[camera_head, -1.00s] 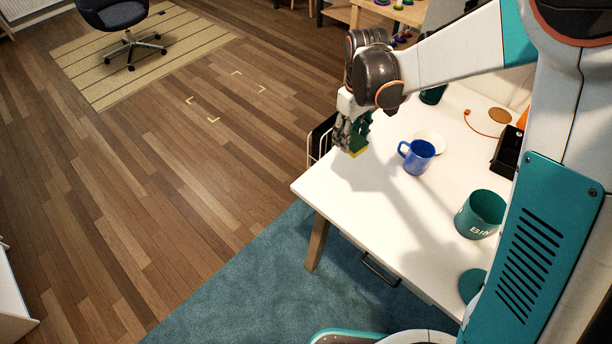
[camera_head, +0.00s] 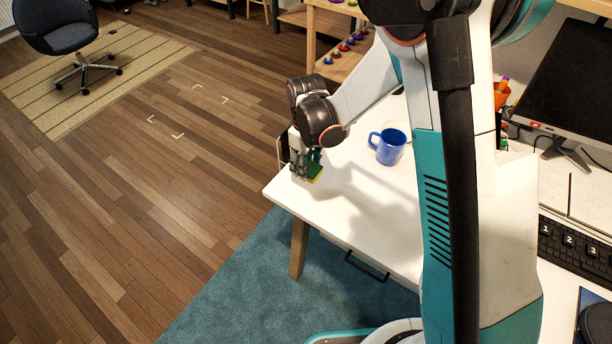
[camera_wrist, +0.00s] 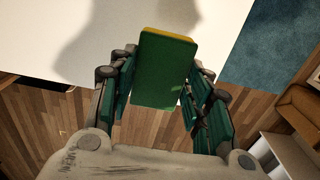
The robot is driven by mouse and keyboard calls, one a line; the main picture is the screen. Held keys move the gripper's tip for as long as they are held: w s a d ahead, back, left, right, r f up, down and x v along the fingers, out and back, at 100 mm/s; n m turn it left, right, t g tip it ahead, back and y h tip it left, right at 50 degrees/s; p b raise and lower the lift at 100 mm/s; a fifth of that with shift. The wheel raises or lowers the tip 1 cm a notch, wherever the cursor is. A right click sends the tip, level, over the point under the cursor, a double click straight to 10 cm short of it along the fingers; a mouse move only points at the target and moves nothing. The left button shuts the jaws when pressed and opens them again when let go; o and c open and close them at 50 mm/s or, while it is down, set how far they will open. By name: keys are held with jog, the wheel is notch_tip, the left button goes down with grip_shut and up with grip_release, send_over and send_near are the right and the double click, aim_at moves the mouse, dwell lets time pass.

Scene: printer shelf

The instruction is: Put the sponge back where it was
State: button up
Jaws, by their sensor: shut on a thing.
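The sponge (camera_head: 315,172) is a green block with a yellow layer. It also shows in the wrist view (camera_wrist: 165,68), upper middle, between the two green-padded fingers. My gripper (camera_head: 303,166) is shut on it; in the wrist view the gripper (camera_wrist: 161,78) has a finger on each side of the sponge. In the head view, gripper and sponge are over the far left part of the white desk (camera_head: 345,215). I cannot tell whether the sponge touches the desktop. In the wrist view the desk's edge passes behind the sponge, with wood floor below.
A blue mug (camera_head: 391,148) stands on the desk right of the gripper, with a pale round thing behind it. A keyboard (camera_head: 575,247) and monitor (camera_head: 580,90) are at the right. My arm hides the desk's middle. The desktop left of it is mostly clear.

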jog(key=shift+f+b, duration=0.75)
jog(key=shift+f, duration=1.5)
jog(key=shift+f, duration=0.1)
jog(key=o, duration=1)
